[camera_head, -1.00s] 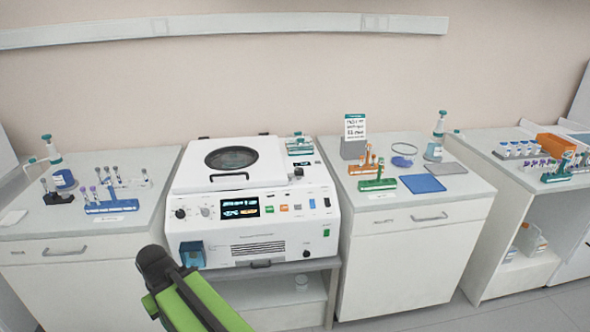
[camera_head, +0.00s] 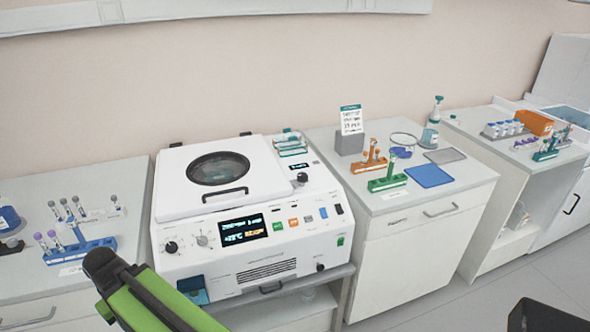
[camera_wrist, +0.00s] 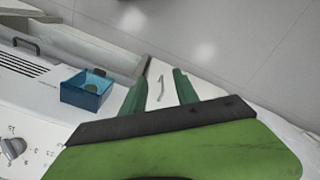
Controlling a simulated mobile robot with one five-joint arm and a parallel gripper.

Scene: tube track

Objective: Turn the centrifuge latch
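The white centrifuge (camera_head: 243,204) stands on a low cabinet with its round-windowed lid (camera_head: 217,168) down. A black handle (camera_head: 225,193) is on the lid front, and a small black knob (camera_head: 302,178) is at the right of the top. A blue see-through box (camera_head: 193,290) is at the lower left front; it also shows in the wrist view (camera_wrist: 87,92). I cannot tell for sure which part is the latch. My gripper (camera_wrist: 161,76) is open and empty, with its green fingers apart, to the right of the blue box in the wrist view. The head view does not show the fingertips.
A right cabinet holds a green rack (camera_head: 388,181), an orange rack (camera_head: 374,161), a blue mat (camera_head: 429,175) and a bottle. A left cabinet holds a blue tube rack (camera_head: 80,249).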

